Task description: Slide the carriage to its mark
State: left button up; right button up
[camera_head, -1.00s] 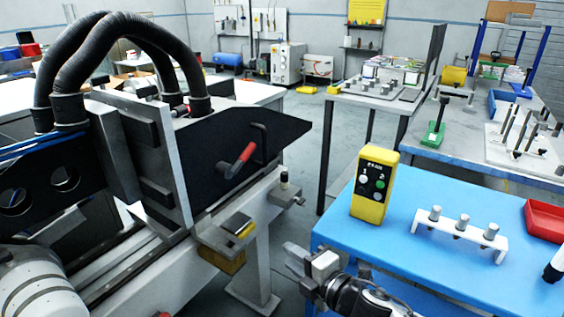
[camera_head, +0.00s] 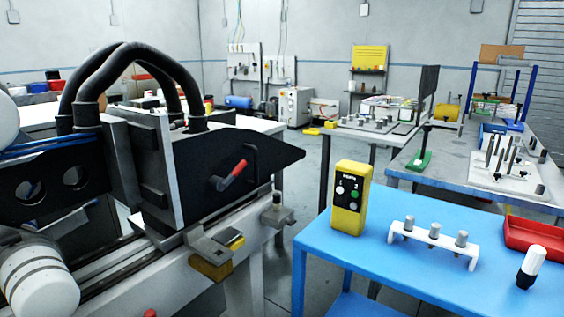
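The carriage (camera_head: 165,165) is a grey and black block with a dark side plate, on a rail at the left. Two black corrugated hoses arch over its top. A red-handled lever (camera_head: 232,176) is on its side plate, tilted up to the right. A metal bracket with a yellow part (camera_head: 215,248) sits on the rail just right of the carriage's foot. A small post (camera_head: 277,210) stands near the rail's right end. I cannot tell which of these is the mark. White links of my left arm show at the left edge. Neither gripper is in view.
A blue table (camera_head: 340,252) at the right holds a yellow button box (camera_head: 351,198), a white rack with metal pins (camera_head: 434,243), a red tray (camera_head: 533,238) and a white-and-black bottle (camera_head: 531,267). Open floor lies between the rail and the tables behind.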

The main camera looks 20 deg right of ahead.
aim_at(132, 156)
jog(key=z, duration=0.05)
jog(key=i, duration=1.05)
jog(key=u, duration=0.5)
